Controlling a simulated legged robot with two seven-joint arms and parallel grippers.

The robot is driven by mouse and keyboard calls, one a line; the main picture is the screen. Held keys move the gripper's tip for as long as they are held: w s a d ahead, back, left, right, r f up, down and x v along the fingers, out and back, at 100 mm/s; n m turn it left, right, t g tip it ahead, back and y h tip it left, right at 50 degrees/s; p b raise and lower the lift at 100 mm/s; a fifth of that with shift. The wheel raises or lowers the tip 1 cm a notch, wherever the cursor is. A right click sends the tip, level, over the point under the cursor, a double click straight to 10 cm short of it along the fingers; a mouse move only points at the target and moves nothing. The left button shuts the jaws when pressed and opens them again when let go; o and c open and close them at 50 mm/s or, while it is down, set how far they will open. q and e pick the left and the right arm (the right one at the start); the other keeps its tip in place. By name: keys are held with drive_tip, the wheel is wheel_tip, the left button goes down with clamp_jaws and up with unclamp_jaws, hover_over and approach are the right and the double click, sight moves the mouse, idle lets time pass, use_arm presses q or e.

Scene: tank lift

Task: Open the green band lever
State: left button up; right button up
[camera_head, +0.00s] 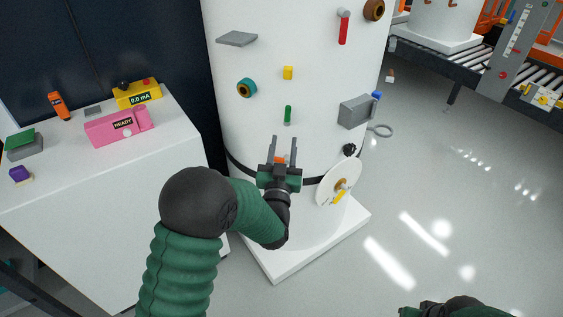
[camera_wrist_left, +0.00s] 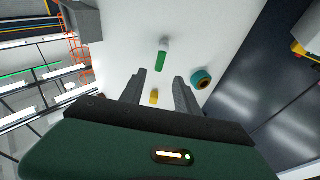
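A small upright green lever (camera_head: 287,114) sits on the front of the white tank (camera_head: 235,75). It also shows near the top middle of the left wrist view (camera_wrist_left: 161,60), with a pale top end. My left gripper (camera_head: 283,142) has its fingers apart and is empty, just below the green lever in the head view. In the left wrist view the left gripper (camera_wrist_left: 160,79) shows both fingers spread, and the lever lies beyond their tips. A dark band (camera_head: 240,168) runs around the lower tank.
A yellow block (camera_head: 288,73), a teal ring (camera_head: 247,88), a grey box (camera_head: 355,111) and a white disc (camera_head: 338,182) are on the tank. A white cabinet (camera_head: 90,190) with a pink box (camera_head: 117,125) stands left.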

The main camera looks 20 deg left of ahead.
use_arm(q)
drive_tip(key=v, duration=0.7)
drive_tip(key=shift+w+f, duration=0.1)
drive_tip(key=shift+w, duration=0.05)
